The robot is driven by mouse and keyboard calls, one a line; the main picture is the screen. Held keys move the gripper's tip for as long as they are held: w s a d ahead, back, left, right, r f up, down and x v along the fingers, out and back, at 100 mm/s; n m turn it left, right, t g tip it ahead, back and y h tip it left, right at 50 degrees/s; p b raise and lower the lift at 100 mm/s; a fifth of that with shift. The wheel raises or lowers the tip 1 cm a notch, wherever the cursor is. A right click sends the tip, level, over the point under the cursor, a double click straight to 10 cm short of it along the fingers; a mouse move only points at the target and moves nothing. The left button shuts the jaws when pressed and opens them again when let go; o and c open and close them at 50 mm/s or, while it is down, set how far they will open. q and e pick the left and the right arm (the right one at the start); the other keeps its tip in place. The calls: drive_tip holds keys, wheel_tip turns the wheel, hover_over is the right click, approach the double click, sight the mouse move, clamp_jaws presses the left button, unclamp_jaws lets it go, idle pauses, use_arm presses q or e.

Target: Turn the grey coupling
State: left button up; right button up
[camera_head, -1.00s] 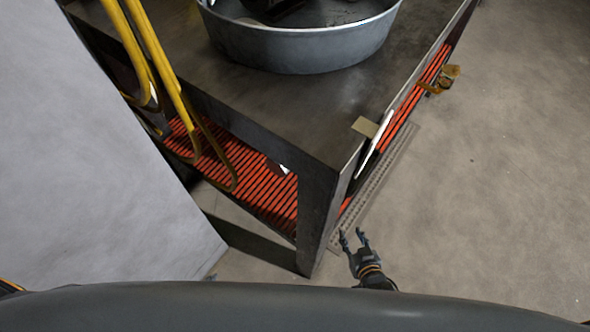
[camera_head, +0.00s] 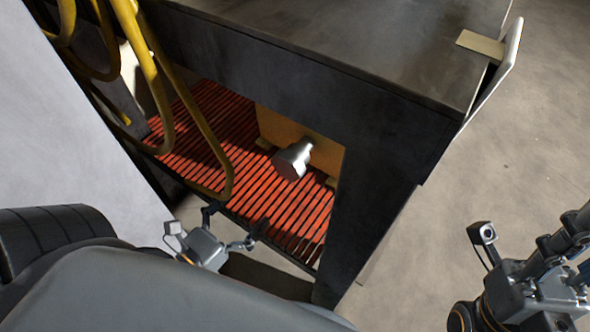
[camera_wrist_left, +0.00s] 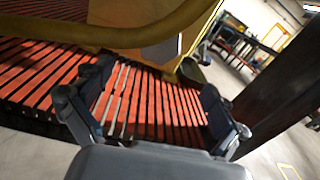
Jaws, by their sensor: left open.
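The grey coupling (camera_head: 293,160) is a shiny metal cylinder that sticks out of an orange box (camera_head: 272,124) on the red slatted shelf under the bench. My left gripper (camera_head: 235,222) is at the shelf's front edge, lower left of the coupling and apart from it. Its fingers are spread and empty, and they also show open in the left wrist view (camera_wrist_left: 157,80).
The red slatted shelf (camera_head: 208,120) lies below the dark bench top (camera_head: 380,40). A dark bench leg (camera_head: 370,215) stands right of the opening. Yellow hoses (camera_head: 150,70) hang across its left side. A pale panel (camera_head: 90,130) borders the left. Floor is open at right.

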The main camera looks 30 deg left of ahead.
sight(284, 168)
use_arm(q)
drive_tip(key=w, duration=0.4)
drive_tip(key=w+d+b, duration=0.1)
drive_tip(key=w, duration=0.4)
drive_tip(key=w+d, duration=0.1)
drive_tip(key=w, duration=0.3)
drive_tip(key=shift+w+d+b, duration=0.2)
drive_tip(key=shift+d+b, duration=0.05)
drive_tip(key=shift+b, duration=0.15)
drive_tip(key=c, duration=1.1)
